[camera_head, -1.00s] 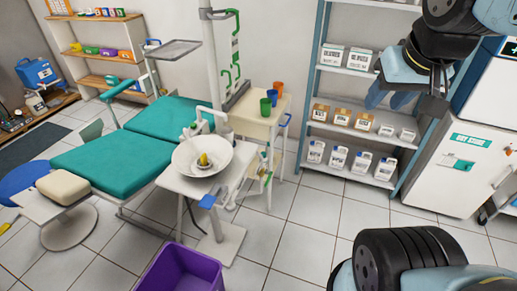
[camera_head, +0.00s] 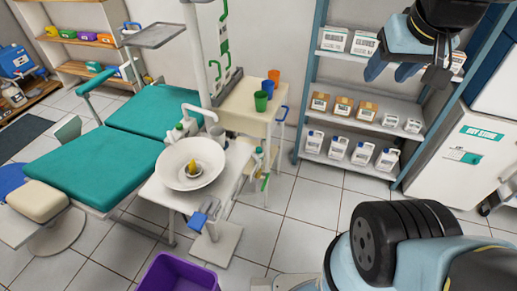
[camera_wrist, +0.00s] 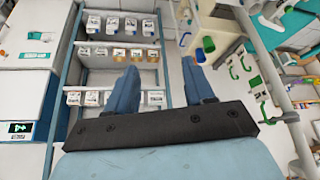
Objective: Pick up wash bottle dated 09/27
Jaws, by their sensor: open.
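No date is readable, so I cannot tell which item is the wash bottle dated 09/27. Small pale bottle-like shapes (camera_head: 181,128) stand behind the white basin (camera_head: 172,178) on the dental unit. White jugs (camera_head: 338,147) with dark blue caps stand on the low shelf of the rack at right; their labels are too small to read. My gripper (camera_head: 391,72) is open and empty, high in front of the rack. In the wrist view its two blue fingers are spread (camera_wrist: 160,63), with nothing between them.
A purple bin (camera_head: 178,274) stands on the floor at the front. A cream cart (camera_head: 246,104) with green and orange cups is left of the rack (camera_head: 300,120). A teal dental chair (camera_head: 100,165) fills the left. Tiled floor (camera_head: 290,215) before the rack is clear.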

